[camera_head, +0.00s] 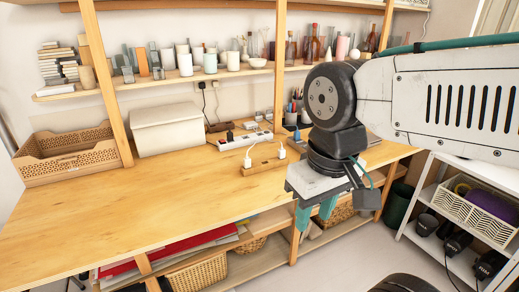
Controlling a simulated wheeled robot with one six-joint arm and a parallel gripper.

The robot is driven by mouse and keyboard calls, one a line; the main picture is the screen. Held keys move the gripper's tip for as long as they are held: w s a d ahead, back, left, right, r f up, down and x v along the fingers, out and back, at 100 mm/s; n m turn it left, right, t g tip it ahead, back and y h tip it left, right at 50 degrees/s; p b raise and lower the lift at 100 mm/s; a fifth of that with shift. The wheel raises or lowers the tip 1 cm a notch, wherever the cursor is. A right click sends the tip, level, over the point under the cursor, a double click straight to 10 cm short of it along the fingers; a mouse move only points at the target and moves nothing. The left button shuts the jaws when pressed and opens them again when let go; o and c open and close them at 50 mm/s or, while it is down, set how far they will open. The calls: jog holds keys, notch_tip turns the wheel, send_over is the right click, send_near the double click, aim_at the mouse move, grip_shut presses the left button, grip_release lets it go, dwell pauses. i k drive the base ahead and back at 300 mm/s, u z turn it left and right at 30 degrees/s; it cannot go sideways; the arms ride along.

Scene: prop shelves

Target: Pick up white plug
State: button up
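Two small white plugs stand on a light wooden block (265,159) on the workbench: one white plug (247,160) at its left end, the other white plug (281,152) at its right end. A white cable runs from the left one toward the power strip. My gripper (315,213) points down past the bench's front edge, to the right of and nearer than both plugs. Its two teal fingers are apart, with nothing seen between them. My wrist hides part of the bench behind it.
A white power strip (245,141) with a black plug (230,136) lies behind the block. A white box (167,129) and a woven basket (70,154) stand at the back left. The bench's front left is clear. A wooden post (279,70) rises behind the plugs.

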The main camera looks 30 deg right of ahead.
aim_at(281, 151)
jog(key=z, duration=0.3)
jog(key=i, duration=1.15)
jog(key=z, duration=0.5)
